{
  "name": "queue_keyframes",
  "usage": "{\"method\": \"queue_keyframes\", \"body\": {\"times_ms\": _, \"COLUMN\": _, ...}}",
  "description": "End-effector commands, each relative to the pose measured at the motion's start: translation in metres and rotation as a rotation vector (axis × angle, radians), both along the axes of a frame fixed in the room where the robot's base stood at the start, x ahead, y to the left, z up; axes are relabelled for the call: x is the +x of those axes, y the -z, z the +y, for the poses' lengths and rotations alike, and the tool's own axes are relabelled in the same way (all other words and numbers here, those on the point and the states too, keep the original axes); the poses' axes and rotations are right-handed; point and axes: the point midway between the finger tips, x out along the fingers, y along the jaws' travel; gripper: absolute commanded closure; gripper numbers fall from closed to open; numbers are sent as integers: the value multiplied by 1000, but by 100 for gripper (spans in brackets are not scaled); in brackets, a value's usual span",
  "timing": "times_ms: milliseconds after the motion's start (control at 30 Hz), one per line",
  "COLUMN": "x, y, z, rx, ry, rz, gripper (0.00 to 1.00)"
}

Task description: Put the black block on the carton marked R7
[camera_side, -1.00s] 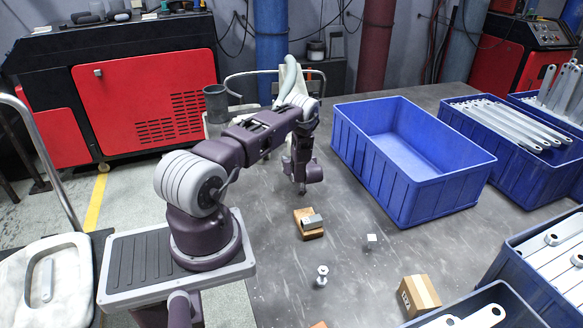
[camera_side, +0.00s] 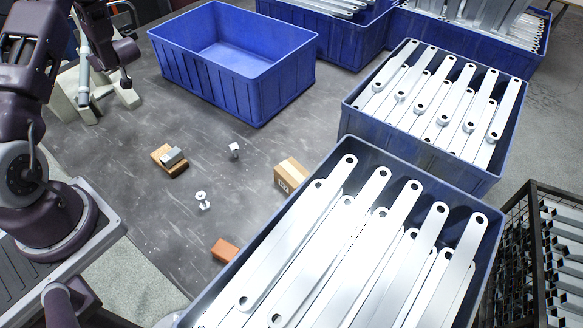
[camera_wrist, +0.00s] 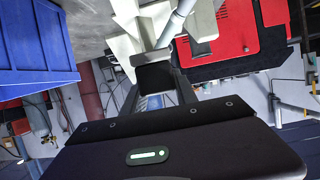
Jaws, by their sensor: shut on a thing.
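My gripper (camera_wrist: 156,68) is shut on the black block (camera_wrist: 156,78) in the wrist view, with a finger on each side of it. In the side view my gripper (camera_side: 125,82) hangs at the upper left, left of the empty blue bin and above the table's far left part. The block cannot be made out clearly there. A small brown carton (camera_side: 291,174) with a pale tape strip and dark marking stands on the table right of centre, against the near bracket bin. Its marking is too small to read surely. My gripper is well apart from it.
The empty blue bin (camera_side: 180,72) stands at the back. Bins of galvanized brackets (camera_side: 352,116) fill the right. On the table are a wooden block (camera_side: 163,166) bearing a grey piece, a metal spool (camera_side: 203,200), a small pale cube (camera_side: 235,150) and an orange-brown block (camera_side: 224,250).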

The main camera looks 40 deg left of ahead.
Motion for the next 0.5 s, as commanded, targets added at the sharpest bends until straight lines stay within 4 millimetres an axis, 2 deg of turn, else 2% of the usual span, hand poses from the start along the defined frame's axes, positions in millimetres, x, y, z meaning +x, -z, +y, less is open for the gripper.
{"method": "queue_keyframes", "body": {"times_ms": 267, "x": 41, "y": -1, "z": -41, "rx": -1, "ry": 125, "rz": 0, "gripper": 100}}
{"method": "queue_keyframes", "body": {"times_ms": 367, "x": 61, "y": -1, "z": -65, "rx": -1, "ry": 191, "rz": 0, "gripper": 100}}
{"method": "queue_keyframes", "body": {"times_ms": 500, "x": 94, "y": 0, "z": -111, "rx": -2, "ry": 319, "rz": 1, "gripper": 100}}
